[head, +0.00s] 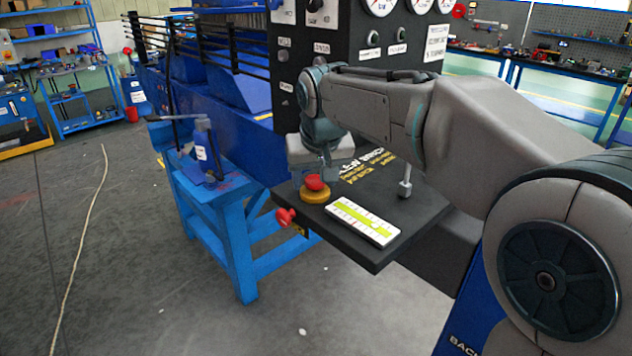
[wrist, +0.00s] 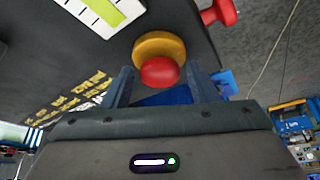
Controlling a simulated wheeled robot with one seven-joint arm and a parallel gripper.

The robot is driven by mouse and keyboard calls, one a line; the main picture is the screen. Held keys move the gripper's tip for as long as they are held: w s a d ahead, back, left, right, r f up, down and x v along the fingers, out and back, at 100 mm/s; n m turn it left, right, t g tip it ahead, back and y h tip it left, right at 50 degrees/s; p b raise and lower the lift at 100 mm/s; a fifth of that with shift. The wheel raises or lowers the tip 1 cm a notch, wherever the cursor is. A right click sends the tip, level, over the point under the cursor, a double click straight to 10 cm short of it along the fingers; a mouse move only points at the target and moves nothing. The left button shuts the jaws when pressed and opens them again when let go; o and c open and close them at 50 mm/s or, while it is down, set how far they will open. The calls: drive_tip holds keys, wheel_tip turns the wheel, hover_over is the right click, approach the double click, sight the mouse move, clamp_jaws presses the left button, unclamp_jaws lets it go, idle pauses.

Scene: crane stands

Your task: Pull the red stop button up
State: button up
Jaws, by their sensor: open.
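The red stop button (head: 316,184) sits on a round yellow base (head: 315,195) on the black control panel. In the wrist view the red button (wrist: 161,71) shows between the two fingers of my gripper (wrist: 160,74), with the yellow base (wrist: 157,46) behind it. My gripper is open, one finger on each side of the button. In the head view my gripper (head: 326,164) is just above the button, its fingers small and partly hard to make out. I cannot tell whether a finger touches the button.
A white and yellow-green label strip (head: 362,222) lies on the panel right of the button. A metal lever (head: 405,181) stands at the right. A red knob (head: 285,216) sticks out at the panel's left edge. A blue stand (head: 230,235) is at the left.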

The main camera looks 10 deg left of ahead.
drive_tip(key=c, duration=0.7)
drive_tip(key=shift+r, duration=0.1)
drive_tip(key=shift+c, duration=0.2)
drive_tip(key=shift+r, duration=0.2)
drive_tip(key=shift+r+p, duration=0.4)
drive_tip(key=shift+p, duration=0.15)
drive_tip(key=o, duration=0.9)
drive_tip(key=shift+c, duration=0.2)
